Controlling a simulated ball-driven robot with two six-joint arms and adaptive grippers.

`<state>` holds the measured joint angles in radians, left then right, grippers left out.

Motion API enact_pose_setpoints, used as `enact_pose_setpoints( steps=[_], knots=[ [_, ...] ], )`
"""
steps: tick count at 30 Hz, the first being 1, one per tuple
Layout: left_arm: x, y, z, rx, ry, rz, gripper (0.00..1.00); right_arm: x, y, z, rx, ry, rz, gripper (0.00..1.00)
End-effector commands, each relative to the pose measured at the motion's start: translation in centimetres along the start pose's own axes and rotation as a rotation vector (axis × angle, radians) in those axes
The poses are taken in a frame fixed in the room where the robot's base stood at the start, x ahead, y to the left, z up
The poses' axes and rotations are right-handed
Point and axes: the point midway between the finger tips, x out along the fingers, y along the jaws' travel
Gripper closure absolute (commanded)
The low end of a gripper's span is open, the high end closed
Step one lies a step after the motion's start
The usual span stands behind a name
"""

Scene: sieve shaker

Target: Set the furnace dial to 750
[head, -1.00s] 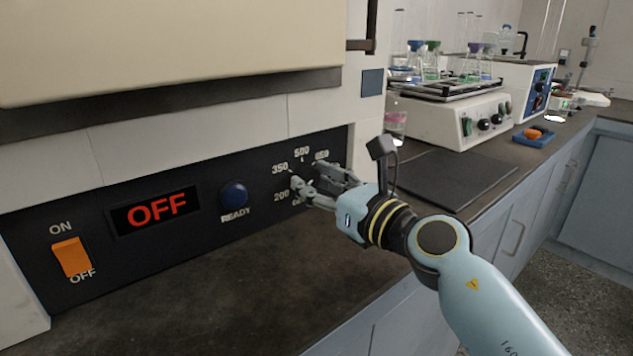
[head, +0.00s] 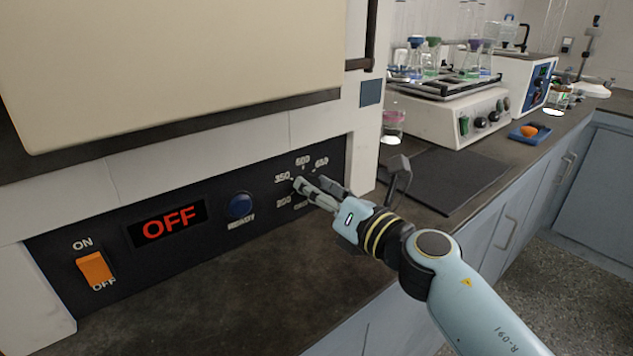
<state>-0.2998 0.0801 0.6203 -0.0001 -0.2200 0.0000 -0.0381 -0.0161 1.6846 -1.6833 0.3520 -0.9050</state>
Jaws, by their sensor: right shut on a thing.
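The furnace's black control panel (head: 262,178) runs across the left and middle of the head view. Temperature marks such as 350, 500 and 650 (head: 321,163) stand in an arc at its right end. My right gripper (head: 306,187) is at the middle of this arc, shut on the furnace dial, which its fingers almost wholly hide. The dial's pointer cannot be read. The red display (head: 167,222) reads OFF. The orange power switch (head: 95,270) is at the panel's left, between ON and OFF labels. My left gripper is not in view.
A blue READY button or lamp (head: 241,205) sits left of the dial. The dark countertop (head: 220,300) below the panel is clear. A black mat (head: 450,178) lies at right, with a shaker (head: 450,120) carrying flasks behind it.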

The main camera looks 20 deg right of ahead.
Motion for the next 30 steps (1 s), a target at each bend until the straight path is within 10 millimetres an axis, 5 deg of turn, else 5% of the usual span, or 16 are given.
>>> enact_pose_setpoints(
  steps=[19, 20, 21, 24, 30],
  knots=[
    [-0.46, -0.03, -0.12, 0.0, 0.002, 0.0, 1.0, -0.03, -0.09, -0.09, 0.057, 0.001, -0.002, 0.97],
    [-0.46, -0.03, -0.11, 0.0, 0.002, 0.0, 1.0, -0.03, -0.09, -0.09, 0.057, 0.001, -0.002, 0.61],
    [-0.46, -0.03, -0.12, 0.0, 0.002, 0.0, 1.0, -0.03, -0.09, -0.08, 0.057, 0.001, -0.002, 0.56],
    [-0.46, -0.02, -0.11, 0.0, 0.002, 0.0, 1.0, -0.02, -0.07, -0.07, 0.057, 0.001, -0.001, 0.42],
    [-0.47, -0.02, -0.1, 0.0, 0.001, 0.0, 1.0, 0.0, -0.04, -0.03, 0.057, 0.0, -0.001, 0.41]
  ],
)
